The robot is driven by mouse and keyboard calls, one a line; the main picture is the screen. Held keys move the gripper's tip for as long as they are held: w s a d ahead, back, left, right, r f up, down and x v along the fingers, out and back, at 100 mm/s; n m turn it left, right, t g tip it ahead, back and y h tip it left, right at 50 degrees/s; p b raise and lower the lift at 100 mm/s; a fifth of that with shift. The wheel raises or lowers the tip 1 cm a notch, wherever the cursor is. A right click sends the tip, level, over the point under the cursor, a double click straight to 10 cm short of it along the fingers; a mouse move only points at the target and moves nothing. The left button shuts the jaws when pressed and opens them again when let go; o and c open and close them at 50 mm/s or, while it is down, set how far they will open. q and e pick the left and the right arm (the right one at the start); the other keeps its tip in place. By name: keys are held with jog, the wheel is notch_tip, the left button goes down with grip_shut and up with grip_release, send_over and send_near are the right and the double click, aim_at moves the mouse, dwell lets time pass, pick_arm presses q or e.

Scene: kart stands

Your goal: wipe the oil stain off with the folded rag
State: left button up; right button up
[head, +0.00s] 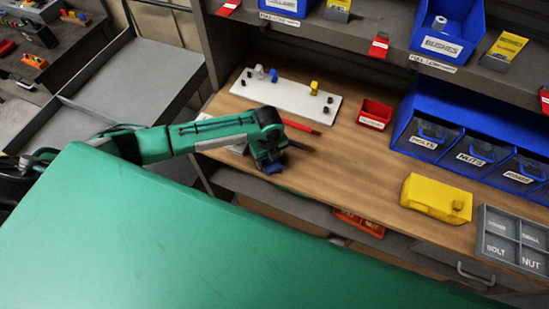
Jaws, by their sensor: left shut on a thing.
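My left gripper (270,158) reaches in from the left and points down at the wooden worktop (345,165). It is shut on a small dark blue thing (273,168), which looks like the folded rag; the gripper hides most of it. It is low, at or just above the worktop near its front edge; I cannot tell if it touches. A faint dark smudge (303,147) shows just right of the gripper and may be the oil stain. The gripper may hide more of it. My right gripper is not in view.
A white board (285,97) with small parts and a red tool (301,127) lie behind the gripper. A red bin (375,114), blue bins (430,140), a yellow box (437,198) and a grey sorting tray (513,238) stand to the right. The worktop's middle is clear.

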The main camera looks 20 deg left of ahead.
aim_at(284, 169)
pick_arm(q)
jog(key=shift+a+p, duration=0.4)
jog(key=shift+a, duration=1.55)
jog(key=shift+a+f, duration=0.1)
jog(key=shift+a, duration=0.55)
jog(key=shift+w+f, duration=0.1)
jog(key=shift+c, duration=0.7)
jog(key=shift+s+d+p, duration=0.2)
jog(key=shift+d+p, duration=0.3)
jog(key=shift+d, duration=0.05)
jog(key=shift+s+d, duration=0.2)
jog(key=shift+d, duration=0.55)
jog(key=shift+w+d+p, duration=0.1)
jog(key=shift+d+p, duration=0.45)
jog(key=shift+d, duration=1.75)
jog(key=shift+d+r+p, duration=0.15)
jog(key=shift+d, duration=0.7)
jog(key=shift+d+r+p, duration=0.15)
jog(key=shift+d, duration=0.7)
